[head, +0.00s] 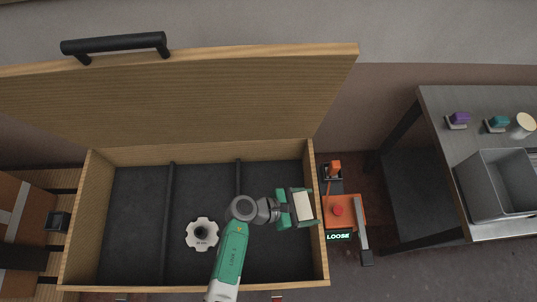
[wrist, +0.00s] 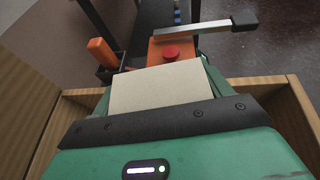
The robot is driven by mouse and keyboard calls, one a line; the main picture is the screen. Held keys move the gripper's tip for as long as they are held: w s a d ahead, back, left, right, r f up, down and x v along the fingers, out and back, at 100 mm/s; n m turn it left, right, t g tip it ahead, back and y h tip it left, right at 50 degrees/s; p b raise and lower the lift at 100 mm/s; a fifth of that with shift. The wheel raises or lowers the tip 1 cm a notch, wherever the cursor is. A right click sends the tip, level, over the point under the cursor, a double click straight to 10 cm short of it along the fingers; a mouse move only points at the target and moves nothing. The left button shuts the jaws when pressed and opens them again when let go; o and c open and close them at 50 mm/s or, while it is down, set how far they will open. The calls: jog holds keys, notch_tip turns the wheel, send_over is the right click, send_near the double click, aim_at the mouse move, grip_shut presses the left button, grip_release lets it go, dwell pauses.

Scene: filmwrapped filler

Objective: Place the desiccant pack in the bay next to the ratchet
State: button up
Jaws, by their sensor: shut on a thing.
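My gripper (head: 297,208) is shut on a pale cream block (head: 303,204), which looks like the desiccant pack. The block also shows in the wrist view (wrist: 160,86), between the green jaws. My gripper holds it over the right bay of the open wooden crate (head: 88,215), close to the right wall; its height above the floor is hard to tell. Outside that wall is an orange device (head: 345,203) with a red button, a grey lever and a lit sign reading LOOSE; it may be the ratchet. The wrist view shows this device (wrist: 190,46) just beyond the block.
Two dark dividers (head: 168,215) split the crate into three bays. A white lobed knob (head: 202,234) lies in the middle bay. The raised lid (head: 180,100) stands behind. A table (head: 455,100) at right bears a grey bin (head: 492,200) and small items. The left bay is empty.

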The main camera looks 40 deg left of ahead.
jog(key=shift+m+g+h, duration=0.6)
jog(key=shift+m+h, duration=0.1)
jog(key=shift+m, duration=0.1)
jog(key=s+f+b, duration=0.3)
jog(key=f, duration=0.4)
jog(key=s+a+f+b, duration=0.1)
jog(key=s+f+b, duration=0.2)
jog(key=f, duration=0.5)
jog(key=s+f+b, duration=0.3)
jog(key=f, duration=0.4)
jog(key=shift+s+a+f+b, duration=0.1)
jog(key=shift+a+f+b, duration=0.2)
jog(key=shift+a, duration=0.05)
jog(key=shift+f, duration=0.2)
jog(key=o, duration=1.1)
jog(key=shift+r, duration=0.3)
jog(key=p+v, duration=0.3)
jog(key=v, duration=0.9)
jog(key=shift+f, duration=0.1)
